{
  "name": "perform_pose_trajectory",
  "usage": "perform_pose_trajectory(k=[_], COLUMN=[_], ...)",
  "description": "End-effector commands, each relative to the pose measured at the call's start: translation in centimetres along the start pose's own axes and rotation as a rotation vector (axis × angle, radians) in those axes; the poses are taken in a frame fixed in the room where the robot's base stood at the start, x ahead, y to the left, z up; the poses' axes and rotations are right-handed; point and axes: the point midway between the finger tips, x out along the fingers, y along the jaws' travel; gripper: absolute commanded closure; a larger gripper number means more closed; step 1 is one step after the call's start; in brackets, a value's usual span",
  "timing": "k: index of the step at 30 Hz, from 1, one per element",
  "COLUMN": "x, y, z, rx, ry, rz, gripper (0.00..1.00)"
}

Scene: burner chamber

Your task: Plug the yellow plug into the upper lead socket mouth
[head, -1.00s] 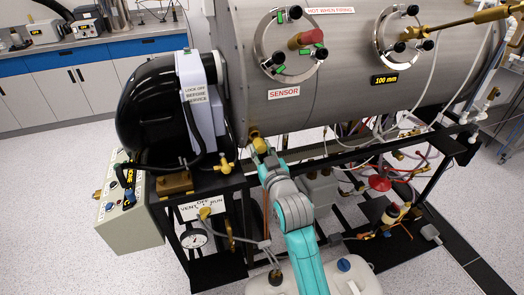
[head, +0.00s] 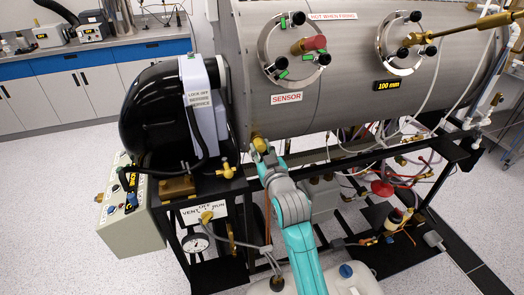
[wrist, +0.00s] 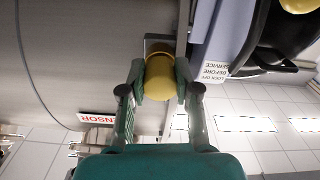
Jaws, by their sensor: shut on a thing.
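The yellow plug (wrist: 159,78) is a short yellow cylinder between my fingers in the wrist view. My gripper (wrist: 160,88) is shut on it, one finger on each side. In the head view, the yellow piece (head: 259,144) shows at the tip of my arm, low on the left end of the steel chamber. A small grey bracket-like edge (wrist: 153,42) shows just beyond the plug in the wrist view. I cannot tell whether the plug touches it. The upper lead socket mouth cannot be made out clearly; the plug may hide it.
The steel chamber (head: 350,110) lies above and beside my gripper. A black domed unit with a white lock-off housing (head: 203,105) stands left of it. A brass valve (head: 226,170) and black frame rails are close by. Hoses and wires hang below right.

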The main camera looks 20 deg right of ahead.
Motion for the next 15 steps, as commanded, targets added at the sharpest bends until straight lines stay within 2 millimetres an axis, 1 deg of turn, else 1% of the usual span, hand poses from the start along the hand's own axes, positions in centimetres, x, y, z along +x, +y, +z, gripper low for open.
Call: perform_pose_trajectory(k=[1, 2, 3, 5, 15], x=[0.13, 0.12, 0.10, 0.09, -0.09], y=[0.01, 0.01, 0.00, 0.00, 0.00], z=[-0.04, -0.03, -0.02, -0.02, 0.03], rx=[0.000, 0.000, 0.000, 0.000, 0.000], ry=[0.001, 0.001, 0.001, 0.001, 0.000], rz=[0.000, 0.000, 0.000, 0.000, 0.000], gripper=[1.00, 0.64, 0.54, 0.39, 0.39])
